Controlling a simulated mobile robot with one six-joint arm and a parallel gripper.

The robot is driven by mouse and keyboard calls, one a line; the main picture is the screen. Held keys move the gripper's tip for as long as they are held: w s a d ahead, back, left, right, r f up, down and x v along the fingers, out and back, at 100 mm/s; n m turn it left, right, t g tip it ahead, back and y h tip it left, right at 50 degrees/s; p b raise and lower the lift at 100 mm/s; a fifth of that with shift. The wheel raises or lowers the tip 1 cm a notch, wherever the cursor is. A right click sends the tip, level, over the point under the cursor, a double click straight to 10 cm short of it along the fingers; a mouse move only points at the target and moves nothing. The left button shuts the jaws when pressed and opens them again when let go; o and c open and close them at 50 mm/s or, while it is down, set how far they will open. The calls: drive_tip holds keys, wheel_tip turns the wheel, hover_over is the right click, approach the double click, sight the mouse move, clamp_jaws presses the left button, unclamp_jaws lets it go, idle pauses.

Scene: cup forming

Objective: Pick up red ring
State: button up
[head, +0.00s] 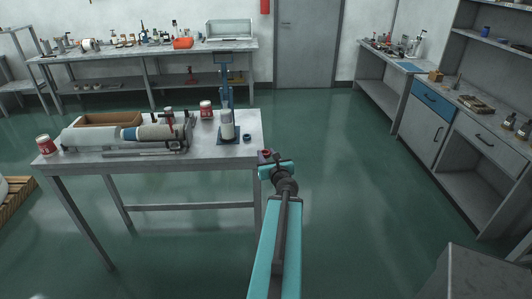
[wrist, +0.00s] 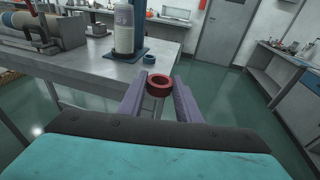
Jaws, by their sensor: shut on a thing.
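The red ring (wrist: 159,85) is between the two purple fingers of my gripper (wrist: 160,92) in the wrist view, with the fingers shut on its sides. It is held in the air, just off the near edge of the grey table (wrist: 176,62). In the head view, my gripper (head: 268,157) is just right of the table's right edge, and the red ring (head: 266,153) shows only as a small red spot at its tip.
A blue press (head: 225,85) with a white cylinder (head: 227,125) stands at the table's right end. A dark blue ring (head: 247,137) lies beside it. Open green floor lies right of the table.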

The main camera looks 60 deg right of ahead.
drive_tip(key=shift+s, duration=0.25)
idle(0.3)
drive_tip(key=shift+w, duration=0.1)
